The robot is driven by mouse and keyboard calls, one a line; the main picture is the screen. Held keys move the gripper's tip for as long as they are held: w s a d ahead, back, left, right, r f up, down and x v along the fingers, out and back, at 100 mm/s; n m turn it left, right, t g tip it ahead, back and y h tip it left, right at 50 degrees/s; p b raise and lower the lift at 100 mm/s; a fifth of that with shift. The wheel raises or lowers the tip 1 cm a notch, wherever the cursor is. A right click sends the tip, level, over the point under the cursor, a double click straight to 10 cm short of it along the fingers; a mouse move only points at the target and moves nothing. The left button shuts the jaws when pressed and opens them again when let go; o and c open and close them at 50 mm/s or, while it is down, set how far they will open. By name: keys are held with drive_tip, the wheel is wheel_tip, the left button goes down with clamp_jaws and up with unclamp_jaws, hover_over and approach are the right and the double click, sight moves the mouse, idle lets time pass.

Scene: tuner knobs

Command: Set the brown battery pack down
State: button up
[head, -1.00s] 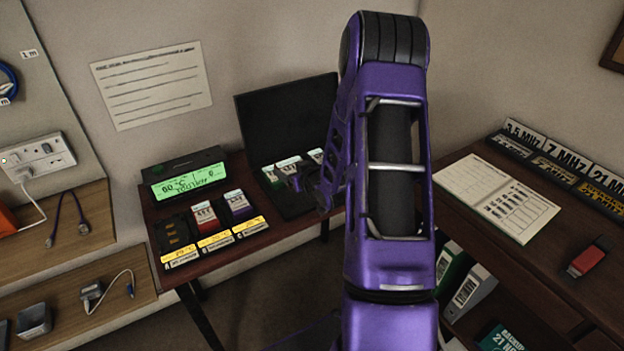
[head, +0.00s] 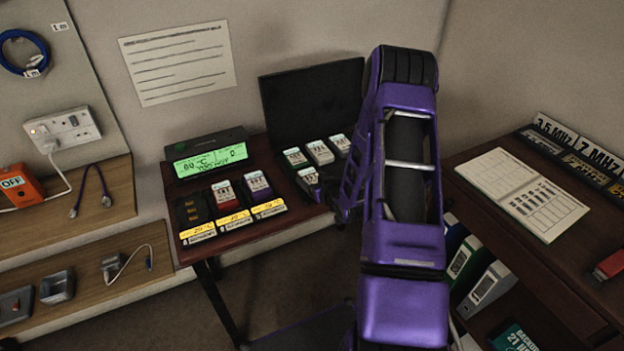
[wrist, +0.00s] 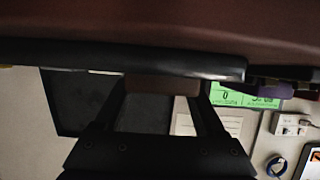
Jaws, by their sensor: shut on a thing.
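My gripper (wrist: 160,98) is shut on the brown battery pack (wrist: 158,84), which shows as a dull brown block between the fingertips in the wrist view. The dark red-brown table (wrist: 170,22) lies close across the top of that view; I cannot tell whether the pack touches anything. In the head view my purple arm hides the fingertips and the held pack. A charger with a green display (head: 211,160) stands on the table (head: 275,221). Its left bay (head: 193,209) is empty; a red pack (head: 227,194) and a purple pack (head: 258,186) fill the others.
An open black case (head: 312,95) holds several white-topped packs, including a green one (head: 295,157), left of my arm. A logbook (head: 523,194) lies on the right desk. Wall shelves (head: 105,200) with cables and small boxes stand at the left.

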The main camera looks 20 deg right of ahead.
drive_tip(key=shift+f, duration=0.25)
drive_tip(key=o, duration=1.2)
drive_tip(key=shift+r, duration=0.1)
drive_tip(key=shift+c, duration=0.2)
drive_tip(key=shift+s+r+p, duration=0.15)
drive_tip(key=shift+r+p, duration=0.15)
drive_tip(key=v, duration=1.1)
drive_tip(key=shift+s, duration=0.35)
drive_tip(key=shift+r, duration=0.15)
